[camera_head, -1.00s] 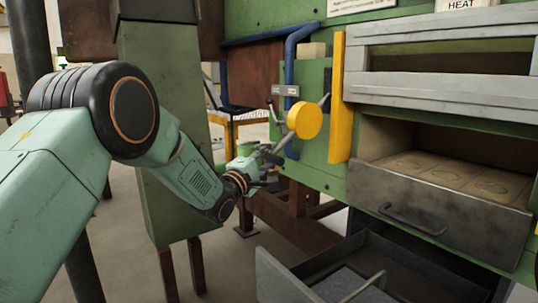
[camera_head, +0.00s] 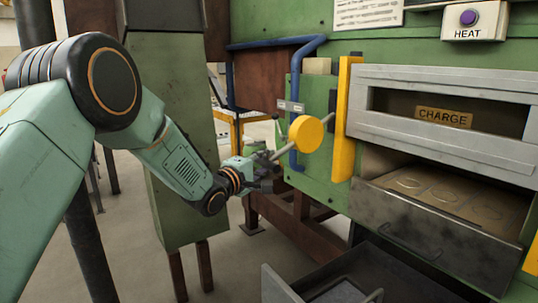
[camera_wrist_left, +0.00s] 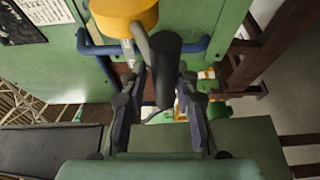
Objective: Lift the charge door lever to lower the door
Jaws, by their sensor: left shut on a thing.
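The charge door lever has a round yellow hub (camera_head: 306,133) on the green furnace panel, with a bar running down and left from it. My left gripper (camera_head: 268,170) is shut on the outer end of that bar, left of the hub. In the left wrist view the dark lever handle (camera_wrist_left: 165,65) lies between the two fingers, with the yellow hub (camera_wrist_left: 122,15) beyond. A brown plate marked CHARGE (camera_head: 444,117) shows in the window of the grey upper frame (camera_head: 450,145). My right gripper is out of view.
Below the frame, an open bay holds a tray with round recesses (camera_head: 440,190). An open grey drawer (camera_head: 285,285) juts out lower down. A yellow vertical bar (camera_head: 345,120), blue pipe (camera_head: 292,150) and green post (camera_head: 175,130) stand near the lever.

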